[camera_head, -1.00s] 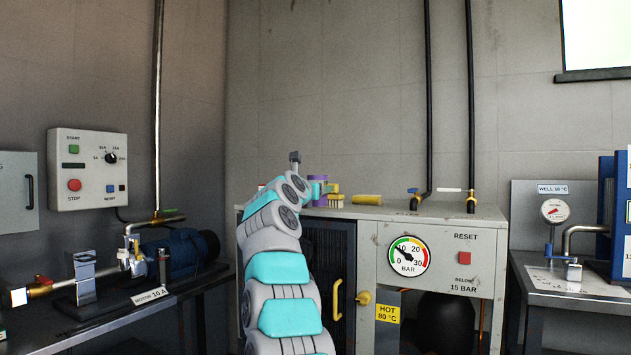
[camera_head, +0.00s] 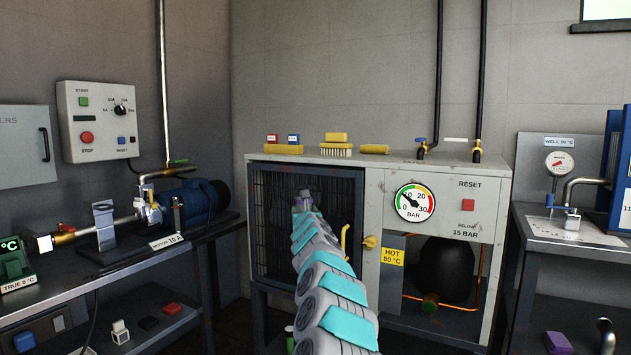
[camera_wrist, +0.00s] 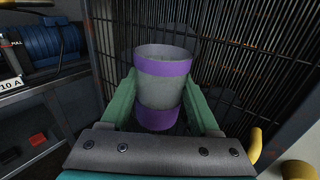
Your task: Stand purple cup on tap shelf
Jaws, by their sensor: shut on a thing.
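The purple cup (camera_wrist: 158,92) is grey with a purple band at its rim and another near its base. It stands roughly upright between the green fingers of my gripper (camera_wrist: 160,86), which is shut on it. In the head view my gripper (camera_head: 303,204) is small and partly hidden by my arm, in front of the dark wire grille of the cabinet. Only a small purplish bit of the cup shows there. I cannot tell which surface is the tap shelf.
The grille (camera_head: 275,225) is close behind the cup. A yellow handle (camera_head: 345,243) and brass tap (camera_head: 371,241) are to its right. Brushes (camera_head: 336,146) and a yellow roll (camera_head: 374,149) lie on the cabinet top (camera_head: 400,157). A bench with a blue motor (camera_head: 200,200) stands left.

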